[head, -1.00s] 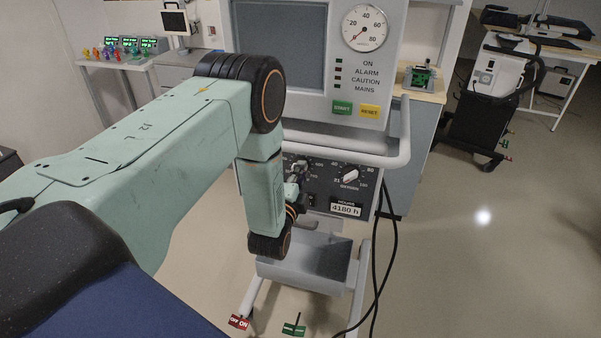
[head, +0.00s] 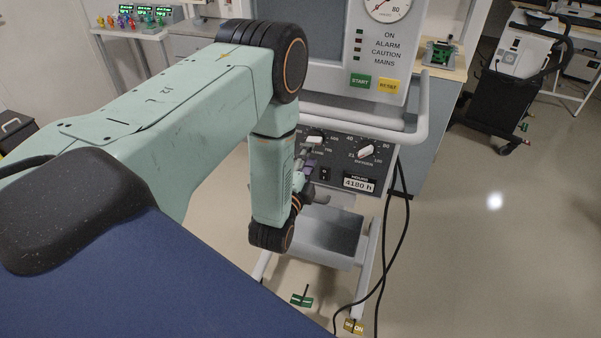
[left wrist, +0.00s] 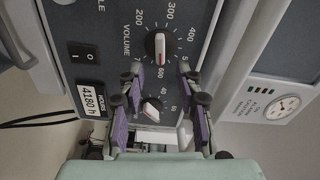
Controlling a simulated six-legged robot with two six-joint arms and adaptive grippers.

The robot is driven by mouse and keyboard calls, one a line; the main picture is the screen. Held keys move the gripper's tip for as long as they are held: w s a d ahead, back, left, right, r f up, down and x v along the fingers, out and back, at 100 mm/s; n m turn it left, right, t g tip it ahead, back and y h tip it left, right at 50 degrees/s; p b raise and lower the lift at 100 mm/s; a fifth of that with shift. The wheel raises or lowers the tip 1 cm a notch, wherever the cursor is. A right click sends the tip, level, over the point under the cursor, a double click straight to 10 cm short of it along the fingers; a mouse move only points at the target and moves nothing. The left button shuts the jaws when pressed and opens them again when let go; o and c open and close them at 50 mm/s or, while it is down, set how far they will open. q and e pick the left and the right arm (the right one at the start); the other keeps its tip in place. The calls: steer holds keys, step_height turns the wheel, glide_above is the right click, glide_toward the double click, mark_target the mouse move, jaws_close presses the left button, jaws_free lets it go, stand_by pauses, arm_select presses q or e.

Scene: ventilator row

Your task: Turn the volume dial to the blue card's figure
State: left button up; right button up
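The volume dial (left wrist: 159,46) is a black knob with a white pointer bar on a dark panel. In the left wrist view its bar lies along the picture's vertical, its lower end near 600. In the head view it shows (head: 315,139) just right of my arm. My left gripper (left wrist: 160,105) has purple finger pads, parted and empty. A lower dial (left wrist: 152,109) shows between the fingers; I cannot tell whether they touch it. In the head view the gripper (head: 307,172) is partly hidden behind my forearm, below the volume dial. No blue card shows. My right gripper is out of view.
The oxygen dial (head: 366,151) and the hours counter (head: 359,184) are to the right on the panel. A pale rail (head: 390,134) runs above. A grey tray (head: 333,238) hangs below. Black cables (head: 402,215) hang at the right, with open floor beyond.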

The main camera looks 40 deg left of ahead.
arm_select(q)
steer(key=v, duration=0.6)
steer(key=shift+s, duration=0.3)
steer(key=shift+d, duration=0.15)
steer(key=s+d+f+n+g+h+b, duration=0.1)
steer(key=s+d+f+n+g+h, duration=0.1)
steer(key=s+f+n+g, duration=0.5)
steer(key=s+d+f+n+g+h+b, duration=0.1)
steer(key=s+d+f+n+g+b, duration=0.2)
steer(key=f, duration=0.7)
steer(key=s+d+f+n+g+h+b, duration=0.1)
steer(key=s+d+f+g+b, duration=0.1)
steer(key=s, duration=0.7)
steer(key=s+d+f+n+g+h+b, duration=0.1)
steer(key=s+d+f+n+g+b, duration=0.1)
steer(key=s+f+g+b, duration=0.3)
steer(key=s+f+b, duration=0.2)
steer(key=s+f, duration=0.1)
steer(key=s, duration=0.1)
steer(key=shift+s, duration=0.4)
